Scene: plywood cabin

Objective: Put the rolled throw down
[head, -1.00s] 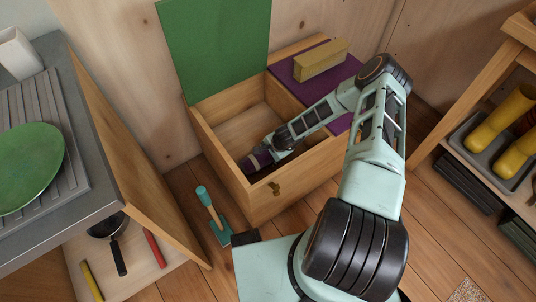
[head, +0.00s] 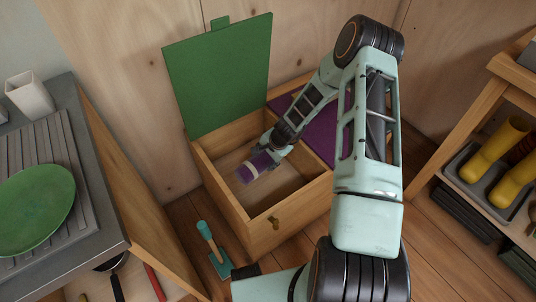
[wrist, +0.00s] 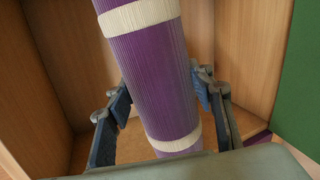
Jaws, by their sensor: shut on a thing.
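The rolled throw (head: 245,173) is purple with pale bands. It is inside the open-topped wooden box (head: 265,237), in the left half of its opening. My gripper (head: 267,160) reaches into the box from the upper right and is shut on the throw. In the wrist view the throw (wrist: 150,75) runs lengthwise between my gripper's two dark fingers (wrist: 163,115), with wooden walls around it. I cannot tell whether the throw touches the box floor.
A green lid (head: 218,75) stands open at the box's back left. A purple panel (head: 318,130) covers the right part, partly behind my arm. A small trowel (head: 213,250) lies on the floor by the box. A counter with a green plate (head: 35,210) is left; a shelf with yellow boots (head: 497,150) is right.

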